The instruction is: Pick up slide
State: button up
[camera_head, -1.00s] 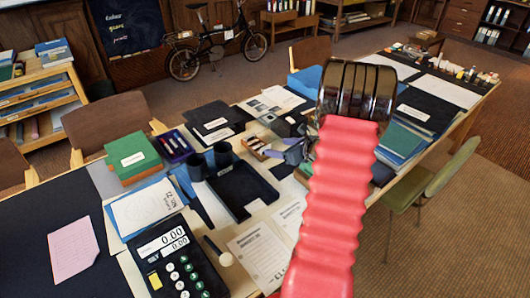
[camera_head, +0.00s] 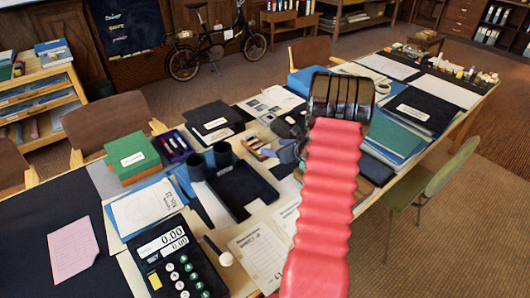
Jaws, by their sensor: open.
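My gripper (camera_head: 288,153) shows as small grey-violet fingers low over the middle of the long table. It is open, and I see nothing held in it. My red ribbed arm and its dark wrist cover much of the table to its right. A small wooden tray (camera_head: 253,144) with small pieces in it lies just left of the fingers. I cannot make out a slide for certain; it may be too small to tell or hidden behind my arm.
Left of the gripper stand dark cups (camera_head: 222,154) and a black tray (camera_head: 243,190). A calculator (camera_head: 175,262), a green box (camera_head: 132,157) and papers (camera_head: 260,252) crowd the near side. A green chair (camera_head: 430,185) stands at the right edge.

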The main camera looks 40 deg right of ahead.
aim_at(266, 147)
jog(key=shift+x, duration=1.2)
jog(key=shift+f+x, duration=0.2)
jog(key=shift+x, duration=2.45)
jog(key=shift+s, duration=0.1)
jog(key=c, duration=1.1)
jog(key=shift+r, duration=0.15)
notch_tip(266, 147, up, 10)
jog(key=shift+f, duration=0.1)
